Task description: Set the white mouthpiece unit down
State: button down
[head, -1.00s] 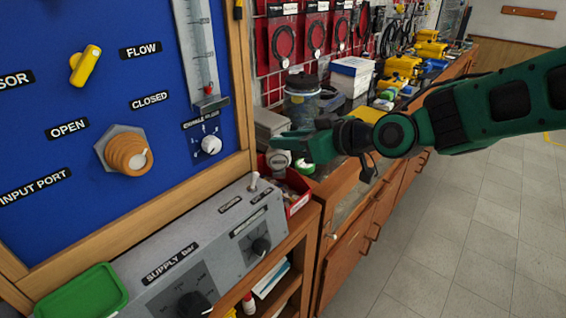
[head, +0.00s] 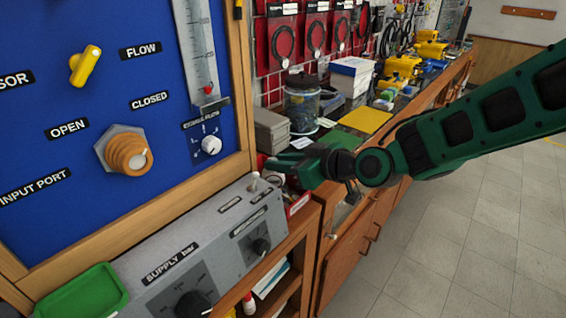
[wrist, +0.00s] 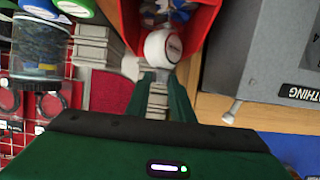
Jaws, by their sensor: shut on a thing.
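The white mouthpiece unit (wrist: 162,47) shows in the wrist view as a round white body with a dark label, at the tips of my gripper (wrist: 158,76). My gripper is shut on it. The unit is at the mouth of a red bin (wrist: 203,22), overlapping its inside; I cannot tell whether it touches the bin. In the head view my gripper (head: 284,164) is low over the bench beside the grey supply box, and it hides the unit.
The grey supply box (head: 212,245) with knobs stands close to the left of my gripper. A lidded clear jar (head: 302,103) and grey boxes (head: 270,131) stand behind. A yellow sheet (head: 365,119) lies on the bench to the right. The wooden bench edge is close below.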

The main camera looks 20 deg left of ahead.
jog(key=c, duration=1.5)
grip_release()
jog(key=shift+c, duration=0.2)
jog(key=v, duration=1.2)
jog(key=shift+s, duration=0.1)
jog(key=d+f+m+h, duration=0.2)
jog(key=d+m+h, duration=0.1)
jog(key=d, duration=0.8)
jog(key=s+d+f+m+h, duration=0.1)
jog(key=d+f+m+h, duration=0.25)
jog(key=d, duration=0.75)
jog(key=d+f+m+h, duration=0.2)
jog(key=d+m+h, duration=0.1)
jog(key=d, duration=0.8)
jog(key=s+d+m+g+h, duration=0.3)
jog(key=s+d+m, duration=0.7)
jog(key=s+d, duration=0.7)
jog(key=s+g, duration=0.2)
jog(key=s, duration=0.1)
jog(key=shift+s, duration=0.3)
